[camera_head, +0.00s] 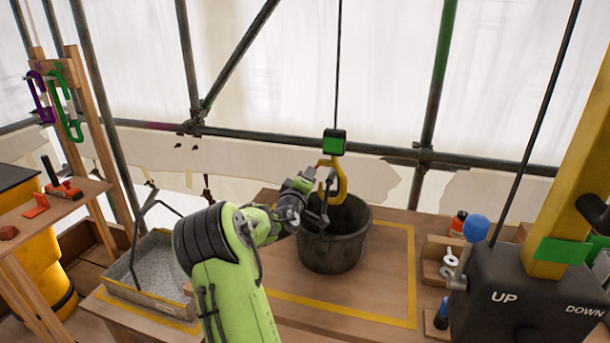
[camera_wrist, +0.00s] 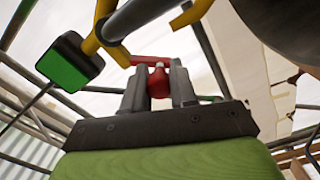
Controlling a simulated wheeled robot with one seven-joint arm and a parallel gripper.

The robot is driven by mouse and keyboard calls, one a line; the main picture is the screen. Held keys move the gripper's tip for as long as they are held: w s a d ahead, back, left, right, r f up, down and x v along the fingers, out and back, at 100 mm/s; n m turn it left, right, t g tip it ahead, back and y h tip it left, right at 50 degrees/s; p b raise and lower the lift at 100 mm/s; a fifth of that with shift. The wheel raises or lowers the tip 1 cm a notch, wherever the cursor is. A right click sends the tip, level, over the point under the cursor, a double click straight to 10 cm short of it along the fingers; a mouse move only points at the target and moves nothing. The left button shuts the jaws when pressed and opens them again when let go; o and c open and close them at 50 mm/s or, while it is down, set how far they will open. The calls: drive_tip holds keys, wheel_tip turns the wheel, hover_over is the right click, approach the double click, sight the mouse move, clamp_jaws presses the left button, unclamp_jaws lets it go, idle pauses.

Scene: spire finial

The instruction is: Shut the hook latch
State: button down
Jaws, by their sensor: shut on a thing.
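A yellow hook (camera_head: 341,181) hangs from a black cable under a green-and-black block (camera_head: 335,142), just above the dark bucket (camera_head: 333,249). In the wrist view the hook (camera_wrist: 188,14) and the block (camera_wrist: 68,64) are at the upper left. A grey bar (camera_wrist: 138,14) passes by the hook there. My gripper (camera_head: 318,201) is beside the hook in the head view. In the wrist view my gripper (camera_wrist: 158,88) is shut on a round red knob (camera_wrist: 159,84), joined to a red latch bar (camera_wrist: 148,60). I cannot tell whether the latch meets the hook tip.
The bucket stands inside a yellow outline (camera_head: 413,270) on the wooden bench. A grey tray (camera_head: 152,272) is at left. A control box (camera_head: 520,300) with a blue-knobbed lever (camera_head: 476,228) is at right. Carabiners (camera_head: 65,103) hang on a post at far left.

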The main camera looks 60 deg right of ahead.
drive_tip(key=n, duration=0.1)
drive_tip(key=n+p, duration=0.1)
drive_tip(key=s+n, duration=0.1)
drive_tip(key=shift+d+f+n+p, duration=0.1)
drive_tip(key=shift+f+n+p, duration=0.2)
drive_tip(key=shift+n+p, duration=0.1)
drive_tip(key=shift+s+d+f+n+p, duration=0.1)
drive_tip(key=shift+s+n+p, duration=0.25)
drive_tip(key=shift+n+p, duration=0.45)
drive_tip(key=shift+s+f+n+p, duration=0.1)
drive_tip(key=shift+s+n+p, duration=0.25)
drive_tip(key=shift+n, duration=0.75)
drive_tip(key=c, duration=0.9)
unclamp_jaws()
drive_tip(key=s+a+b, duration=0.2)
drive_tip(key=a+b, duration=0.1)
drive_tip(key=a, duration=1.2)
drive_tip(key=shift+s+a, duration=0.25)
drive_tip(key=shift+a, duration=0.05)
